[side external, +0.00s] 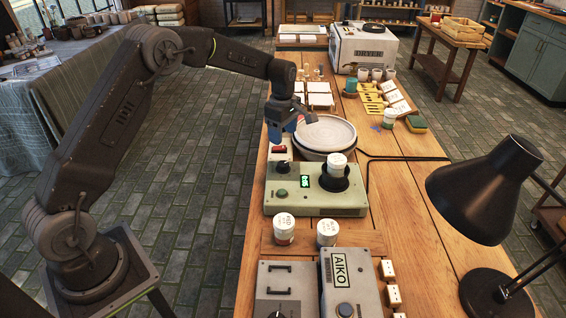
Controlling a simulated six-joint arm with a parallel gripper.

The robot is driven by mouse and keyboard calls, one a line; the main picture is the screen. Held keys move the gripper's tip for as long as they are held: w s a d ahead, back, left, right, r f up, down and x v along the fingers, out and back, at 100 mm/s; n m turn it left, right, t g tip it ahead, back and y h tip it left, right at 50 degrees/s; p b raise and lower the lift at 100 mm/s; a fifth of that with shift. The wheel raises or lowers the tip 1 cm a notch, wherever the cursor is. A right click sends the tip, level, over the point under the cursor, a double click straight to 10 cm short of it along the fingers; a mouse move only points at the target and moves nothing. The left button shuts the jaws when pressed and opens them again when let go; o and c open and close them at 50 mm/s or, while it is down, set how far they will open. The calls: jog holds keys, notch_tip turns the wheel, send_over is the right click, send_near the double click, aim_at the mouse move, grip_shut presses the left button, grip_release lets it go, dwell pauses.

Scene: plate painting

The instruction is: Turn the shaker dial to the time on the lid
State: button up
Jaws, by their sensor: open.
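The shaker is a pale green box (318,207) on the wooden table, with a lit green display (306,182) whose digits are too small to read surely. A dark dial (283,167) sits at its left rear, above a round green button (281,194). A white-lidded jar (338,159) stands in the shaker's black holder (335,181); its lid writing is not readable here. My gripper (300,126) is open and appears empty, above and behind the dial near the plate stack's left edge, clear of the dial.
Two labelled jars (284,231) (326,232) stand in front, before a grey AIKO machine (344,268). A black lamp (485,190) stands at right. The table right of the shaker is mostly clear, with a black cable.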

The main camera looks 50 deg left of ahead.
aim_at(283, 164)
notch_tip(283, 164, down, 11)
jog(key=shift+f, duration=0.1)
dwell(0.4)
jog(key=c, duration=0.9)
